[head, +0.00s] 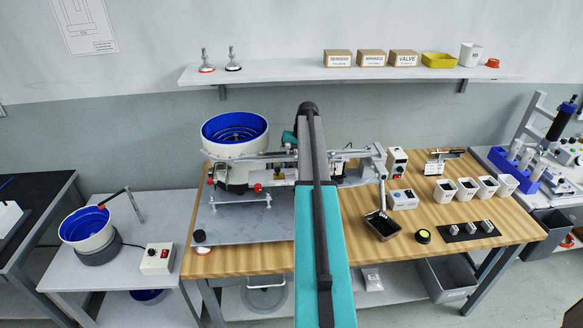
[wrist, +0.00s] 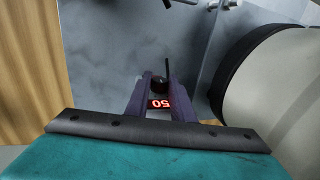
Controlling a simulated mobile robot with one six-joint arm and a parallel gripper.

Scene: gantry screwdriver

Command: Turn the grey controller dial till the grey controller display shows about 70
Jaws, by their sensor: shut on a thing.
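In the wrist view, a small black dial (wrist: 159,84) sits between the two dark purple fingers of my gripper (wrist: 159,88). My gripper is shut on it. Just below the dial in the picture, a red lit display (wrist: 160,104) shows between the fingers. Its digits are upside down and read 50. The rest of the grey controller is mostly hidden by the fingers and my teal wrist. In the head view, my arm hides the dial, the display and my gripper.
A grey plate (wrist: 105,50) lies around the controller. A large cream cylinder with a black band (wrist: 285,90) stands close on the right in the wrist view. A blue-lined feeder bowl (head: 234,127) stands left of my arm. Wooden bench top (head: 350,240) shows to the right.

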